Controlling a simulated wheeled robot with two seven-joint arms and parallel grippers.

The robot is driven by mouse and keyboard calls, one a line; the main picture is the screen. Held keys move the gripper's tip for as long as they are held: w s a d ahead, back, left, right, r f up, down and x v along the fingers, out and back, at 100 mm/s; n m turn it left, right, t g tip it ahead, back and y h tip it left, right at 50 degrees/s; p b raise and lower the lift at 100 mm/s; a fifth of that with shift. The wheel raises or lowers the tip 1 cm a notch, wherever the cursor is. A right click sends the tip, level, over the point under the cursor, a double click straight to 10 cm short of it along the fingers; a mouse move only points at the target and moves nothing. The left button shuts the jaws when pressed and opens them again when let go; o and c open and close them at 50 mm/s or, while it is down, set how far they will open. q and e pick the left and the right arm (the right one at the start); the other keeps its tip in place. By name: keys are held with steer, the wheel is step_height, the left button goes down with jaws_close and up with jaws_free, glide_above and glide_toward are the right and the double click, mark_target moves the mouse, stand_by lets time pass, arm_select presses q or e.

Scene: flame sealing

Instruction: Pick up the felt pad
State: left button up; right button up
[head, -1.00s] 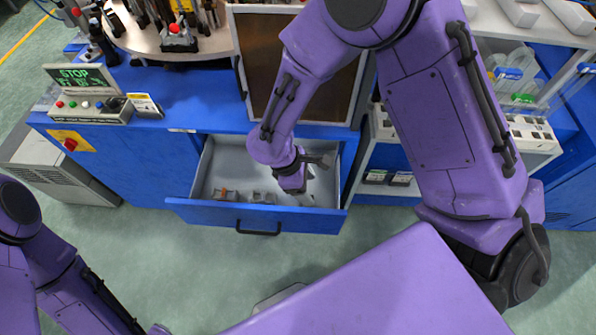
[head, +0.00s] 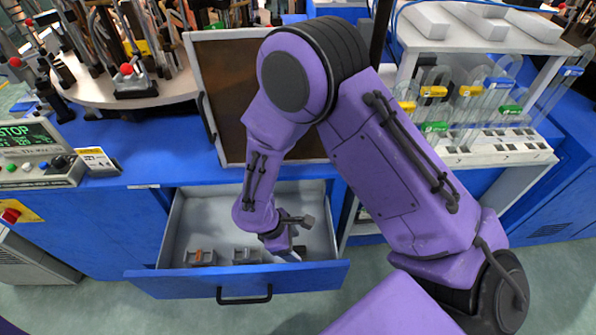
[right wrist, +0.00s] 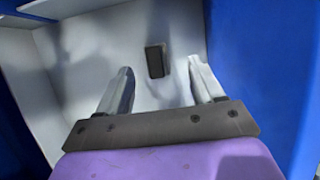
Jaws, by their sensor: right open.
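A small dark block (right wrist: 155,60), which looks like the felt pad, lies on the light grey drawer floor in the right wrist view. My right gripper (right wrist: 160,80) is open above it, with one finger to each side and the block a little beyond the fingertips. The fingers do not appear to touch it. In the head view my right gripper (head: 290,251) reaches down into the right part of the open blue drawer (head: 180,284). There I cannot clearly tell the pad from the gripper. My left gripper is out of view.
Two small grey holders, one with an orange part (head: 201,257) and one plain (head: 246,256), sit left of my right gripper in the drawer. The drawer walls surround the gripper closely. A dark framed panel (head: 225,110) stands behind on the blue bench.

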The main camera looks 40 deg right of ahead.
mark_target(297, 249)
steer(key=x, duration=0.4)
steer(key=w+x, duration=0.1)
steer(key=x, duration=0.1)
steer(key=shift+f, duration=0.2)
steer(key=shift+s, duration=0.1)
steer(key=c, duration=1.1)
steer(key=shift+c, duration=0.2)
steer(key=shift+r, duration=0.1)
step_height(297, 249, up, 10)
steer(key=shift+p, duration=0.5)
